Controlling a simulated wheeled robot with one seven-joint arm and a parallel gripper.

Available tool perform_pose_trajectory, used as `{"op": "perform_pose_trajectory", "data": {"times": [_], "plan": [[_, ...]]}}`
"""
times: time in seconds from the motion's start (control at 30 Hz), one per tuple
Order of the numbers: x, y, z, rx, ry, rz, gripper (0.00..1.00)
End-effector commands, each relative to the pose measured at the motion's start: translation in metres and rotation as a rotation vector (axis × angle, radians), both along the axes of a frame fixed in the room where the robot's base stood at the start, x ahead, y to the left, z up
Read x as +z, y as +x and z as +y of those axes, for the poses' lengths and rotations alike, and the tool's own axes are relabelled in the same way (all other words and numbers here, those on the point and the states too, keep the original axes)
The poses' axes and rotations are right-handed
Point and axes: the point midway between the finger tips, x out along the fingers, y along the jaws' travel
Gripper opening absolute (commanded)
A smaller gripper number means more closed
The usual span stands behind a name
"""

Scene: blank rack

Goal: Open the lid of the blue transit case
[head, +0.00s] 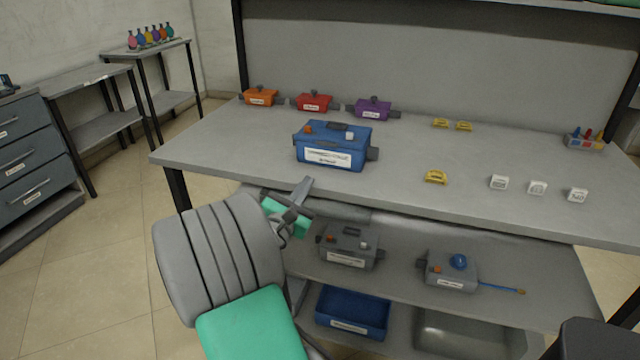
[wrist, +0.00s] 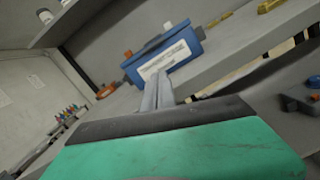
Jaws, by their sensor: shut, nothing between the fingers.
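The blue transit case (head: 336,146) stands on the workbench top with its lid down. It has a white label on its front, an orange piece and a white piece on its lid, and a dark handle between them. In the wrist view the case (wrist: 166,54) is beyond my fingers. My gripper (head: 306,183) is shut and empty, just in front of the bench's front edge, below and to the left of the case and apart from it. In the wrist view my gripper (wrist: 158,82) points toward the label side of the case.
Orange (head: 261,96), red (head: 314,102) and purple (head: 373,107) boxes stand behind the case. A yellow piece (head: 436,177) and white blocks (head: 499,182) lie to its right. Grey cases (head: 348,246) stand on the lower shelf. The bench top (head: 225,150) left of the case is clear.

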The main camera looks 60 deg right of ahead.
Motion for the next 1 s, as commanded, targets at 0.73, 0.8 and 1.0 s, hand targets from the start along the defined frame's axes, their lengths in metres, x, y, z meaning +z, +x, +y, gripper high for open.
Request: {"op": "perform_pose_trajectory", "data": {"times": [0.73,0.8,1.0], "plan": [[0.026,0.005,-0.095,-0.020,-0.162,0.328,0.00],[0.027,0.006,-0.100,-0.020,-0.163,0.328,0.00],[0.027,0.007,-0.102,-0.017,-0.163,0.329,0.00]]}}
